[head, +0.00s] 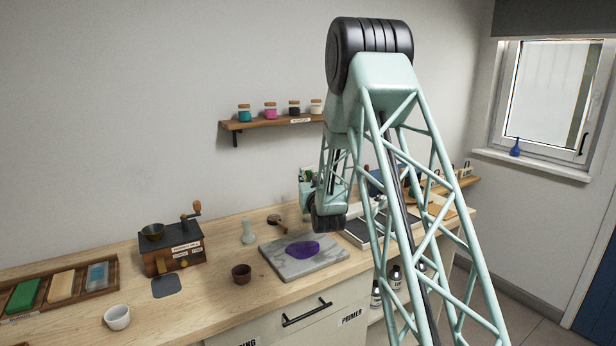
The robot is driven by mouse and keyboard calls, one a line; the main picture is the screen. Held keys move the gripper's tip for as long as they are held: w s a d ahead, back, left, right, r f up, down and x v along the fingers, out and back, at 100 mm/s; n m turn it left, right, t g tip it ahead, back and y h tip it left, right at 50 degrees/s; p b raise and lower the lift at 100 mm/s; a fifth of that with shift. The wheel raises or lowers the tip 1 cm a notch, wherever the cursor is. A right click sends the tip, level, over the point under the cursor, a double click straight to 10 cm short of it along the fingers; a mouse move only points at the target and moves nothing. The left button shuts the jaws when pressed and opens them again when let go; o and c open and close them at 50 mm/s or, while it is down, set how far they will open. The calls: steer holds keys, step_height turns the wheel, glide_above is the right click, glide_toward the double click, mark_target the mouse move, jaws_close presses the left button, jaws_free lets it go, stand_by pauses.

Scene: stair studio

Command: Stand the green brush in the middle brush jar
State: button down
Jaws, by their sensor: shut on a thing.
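My gripper is not visible in the head view; my mint lattice arm hides the area around its far end. I cannot make out the green brush. A small green patch (308,172) shows beside the far part of my arm, but I cannot tell what it is. I cannot pick out the middle brush jar; the part of the bench behind my arm is largely covered.
A wall shelf (255,124) carries several small jars.

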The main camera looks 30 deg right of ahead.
steer(key=shift+f, duration=0.5)
steer(key=shift+f+b, duration=0.1)
steer(key=shift+b, duration=0.2)
steer(key=c, duration=2.5)
jaws_free()
steer(key=shift+c, duration=0.2)
steer(key=shift+s, duration=0.2)
steer(key=v, duration=1.1)
steer(key=shift+s+a, duration=0.2)
steer(key=shift+s, duration=0.1)
steer(key=shift+a, duration=0.1)
